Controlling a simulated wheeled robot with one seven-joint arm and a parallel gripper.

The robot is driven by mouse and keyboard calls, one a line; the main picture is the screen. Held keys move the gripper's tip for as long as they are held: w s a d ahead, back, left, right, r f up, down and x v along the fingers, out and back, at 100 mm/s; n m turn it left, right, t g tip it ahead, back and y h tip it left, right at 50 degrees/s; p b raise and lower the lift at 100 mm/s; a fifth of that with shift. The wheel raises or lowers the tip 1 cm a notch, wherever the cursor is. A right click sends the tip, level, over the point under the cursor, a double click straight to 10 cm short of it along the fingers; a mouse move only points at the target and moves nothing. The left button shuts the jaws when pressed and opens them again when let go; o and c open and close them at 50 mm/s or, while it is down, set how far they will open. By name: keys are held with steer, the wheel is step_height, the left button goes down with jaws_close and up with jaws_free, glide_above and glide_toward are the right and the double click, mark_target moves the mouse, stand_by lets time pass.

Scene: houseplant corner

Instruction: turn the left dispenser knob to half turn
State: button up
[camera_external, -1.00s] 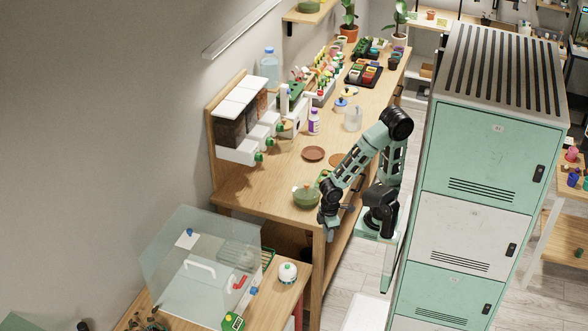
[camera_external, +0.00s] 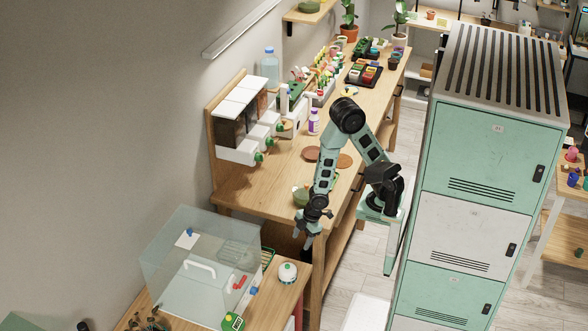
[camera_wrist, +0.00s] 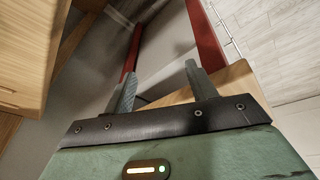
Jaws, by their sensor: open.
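A row of white dispensers stands on the wooden bench by the wall, each with a dark clear hopper and a green knob on its front. The left dispenser (camera_external: 236,153) is the nearest of the row, and its green knob (camera_external: 258,157) faces the bench. Its turn angle is too small to read. My gripper (camera_external: 309,246) hangs low beyond the near end of the bench, well apart from the knob. In the wrist view my gripper (camera_wrist: 162,92) has its two fingers spread with nothing between them. No dispenser shows in the wrist view.
A clear box (camera_external: 200,255) stands on a lower table at the front, with a white round jar (camera_external: 287,273) beside it. A green bowl (camera_external: 300,196) sits near the bench edge, partly behind my arm. A purple-labelled bottle (camera_external: 314,122) stands past the dispensers. Tall lockers (camera_external: 478,185) stand right.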

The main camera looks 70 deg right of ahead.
steer(key=w+d+n+t+h+p, duration=0.2)
steer(key=w+d+n+t+p, duration=0.25)
steer(key=w+p, duration=0.2)
steer(key=n+t+h+p, duration=0.1)
steer(key=n+t+h, duration=0.3)
steer(key=n+t, duration=1.15)
glide_toward(260, 157)
steer(key=s+r, duration=0.2)
steer(key=s, duration=0.4)
steer(key=w+d+r+b, duration=0.1)
steer(key=w+b, duration=0.1)
steer(key=w, duration=1.1)
steer(key=shift+d+g, duration=0.3)
steer(key=shift+d, duration=0.05)
steer(key=shift+w, duration=0.1)
steer(key=shift+c, duration=0.4)
steer(key=c, duration=0.9)
